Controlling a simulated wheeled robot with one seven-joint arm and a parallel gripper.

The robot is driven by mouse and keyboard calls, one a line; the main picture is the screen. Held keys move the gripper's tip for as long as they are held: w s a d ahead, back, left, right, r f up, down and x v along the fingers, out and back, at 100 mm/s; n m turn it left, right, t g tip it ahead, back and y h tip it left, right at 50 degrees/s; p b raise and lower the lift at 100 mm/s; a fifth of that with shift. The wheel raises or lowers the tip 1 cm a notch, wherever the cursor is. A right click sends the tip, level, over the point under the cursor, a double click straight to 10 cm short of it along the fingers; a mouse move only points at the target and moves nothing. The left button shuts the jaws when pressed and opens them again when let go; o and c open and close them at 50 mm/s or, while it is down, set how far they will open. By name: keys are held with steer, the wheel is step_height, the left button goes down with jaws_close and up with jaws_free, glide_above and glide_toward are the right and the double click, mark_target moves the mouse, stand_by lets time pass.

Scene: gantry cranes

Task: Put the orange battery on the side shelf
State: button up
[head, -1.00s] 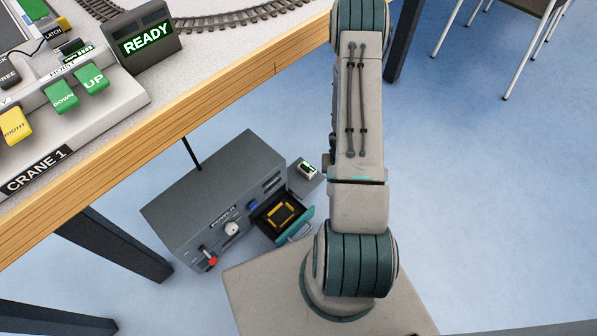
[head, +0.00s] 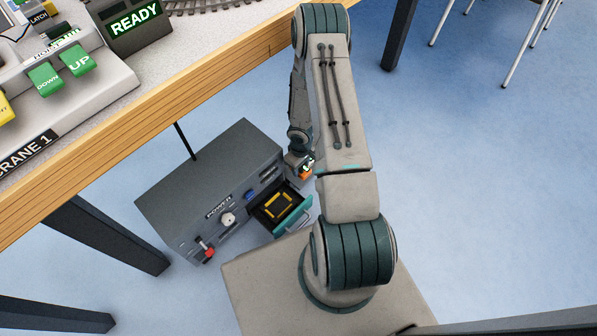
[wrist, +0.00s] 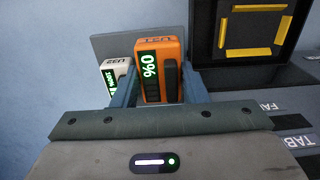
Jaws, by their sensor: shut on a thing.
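The orange battery (wrist: 160,62), with a green "0%" display, stands upright between the fingers of my gripper (wrist: 158,88) in the wrist view. My gripper is shut on it. In the head view a bit of the orange battery (head: 307,170) shows beside my gripper (head: 302,163), by the power unit's right end. The grey side shelf (wrist: 110,45) shows behind the battery in the wrist view. A white battery (wrist: 116,75) with a green display stands just left of the orange one, partly behind a finger. I cannot tell whether the orange battery touches the shelf.
The grey power unit (head: 205,185) stands on the floor under the table edge (head: 150,105). Its drawer (head: 303,213) is pulled out, and the yellow-marked bay, also in the wrist view (wrist: 222,35), is empty. A red-knobbed lever (head: 207,252) sticks out at its front.

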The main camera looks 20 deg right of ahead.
steer(key=shift+w+a+f, duration=0.2)
steer(key=shift+w+f, duration=0.2)
steer(key=shift+w, duration=0.1)
steer(key=shift+f+b, duration=1.1)
steer(key=shift+f, duration=0.8)
steer(key=shift+f, duration=0.2)
steer(key=o, duration=0.8)
steer(key=shift+r, duration=0.1)
step_height(320, 180, up, 12)
steer(key=p, duration=0.5)
steer(key=shift+r+p, duration=0.15)
steer(key=shift+p, duration=0.2)
